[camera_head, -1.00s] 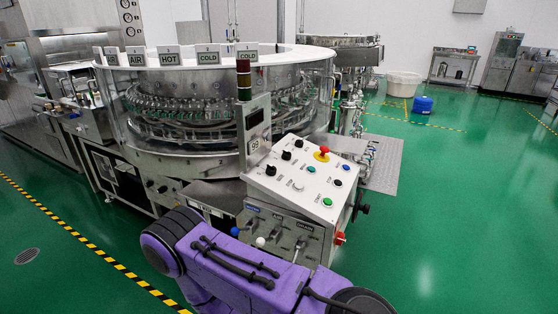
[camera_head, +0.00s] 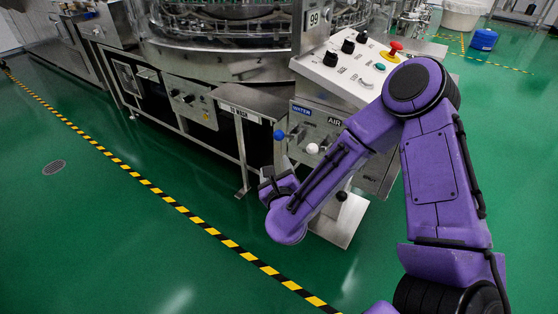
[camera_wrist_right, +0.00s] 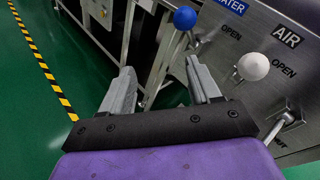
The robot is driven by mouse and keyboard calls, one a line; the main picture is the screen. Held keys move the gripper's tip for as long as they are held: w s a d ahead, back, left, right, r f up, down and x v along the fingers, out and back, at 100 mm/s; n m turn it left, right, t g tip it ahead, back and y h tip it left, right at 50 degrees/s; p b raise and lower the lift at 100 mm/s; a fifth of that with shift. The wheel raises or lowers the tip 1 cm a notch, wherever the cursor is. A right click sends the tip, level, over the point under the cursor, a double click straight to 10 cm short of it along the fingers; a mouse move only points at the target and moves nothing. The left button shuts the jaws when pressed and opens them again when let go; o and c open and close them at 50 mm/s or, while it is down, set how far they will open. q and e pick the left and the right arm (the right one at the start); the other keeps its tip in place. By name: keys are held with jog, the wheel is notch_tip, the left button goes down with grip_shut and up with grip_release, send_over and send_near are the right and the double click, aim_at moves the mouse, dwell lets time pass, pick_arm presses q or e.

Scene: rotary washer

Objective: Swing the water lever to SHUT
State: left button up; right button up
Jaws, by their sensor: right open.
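The water lever with its blue ball knob (camera_head: 279,135) is on the grey valve panel, left of the WATER label (camera_head: 301,111). In the right wrist view the blue knob (camera_wrist_right: 185,18) is at the top, beyond the fingertips, with OPEN printed to its right. My right gripper (camera_wrist_right: 162,76) is open and empty, with its two grey fingers pointing towards the lever area. In the head view my right gripper (camera_head: 277,174) is just below the blue knob, partly hidden by my purple arm. My left gripper is not in view.
The AIR lever's white knob (camera_wrist_right: 254,66) is close on the right, and also shows in the head view (camera_head: 312,148). A control console (camera_head: 345,75) with a red button (camera_head: 396,46) stands above the panel. The green floor (camera_head: 120,240) at left is clear.

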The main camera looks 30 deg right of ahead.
aim_at(279, 131)
jog(key=d+r+m+h, duration=0.1)
jog(key=m, duration=0.1)
jog(key=w+r+m+b, duration=0.1)
jog(key=m, duration=0.1)
jog(key=w+d+r+m+h, duration=0.1)
jog(key=m, duration=0.2)
jog(key=shift+d+r+h, duration=0.25)
jog(key=shift+d+h, duration=0.05)
jog(key=b+x, duration=0.1)
jog(key=x, duration=0.8)
jog(key=shift+w+r, duration=0.1)
jog(key=shift+w, duration=0.3)
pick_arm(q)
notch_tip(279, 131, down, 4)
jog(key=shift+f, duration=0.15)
pick_arm(e)
jog(key=shift+c, duration=0.3)
